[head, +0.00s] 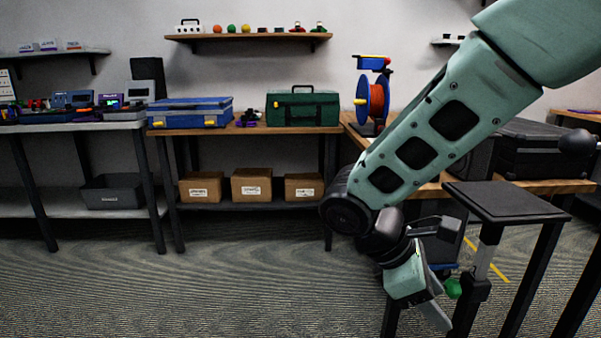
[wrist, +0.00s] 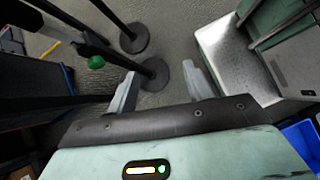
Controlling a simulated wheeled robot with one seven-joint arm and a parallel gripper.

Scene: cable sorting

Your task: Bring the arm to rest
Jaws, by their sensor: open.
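My gripper (head: 440,300) hangs low at the end of my green arm in the head view, pointing down and to the right beside a black stand. My arm comes in from the upper right of the head view and bends at a dark joint above the gripper.
A small black-topped stand (head: 505,203) with a green knob (head: 453,288) is close to my gripper; the knob also shows in the wrist view (wrist: 96,62). Benches with a blue case (head: 190,112) and a green toolbox (head: 303,108) line the wall. Floor at front left is clear.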

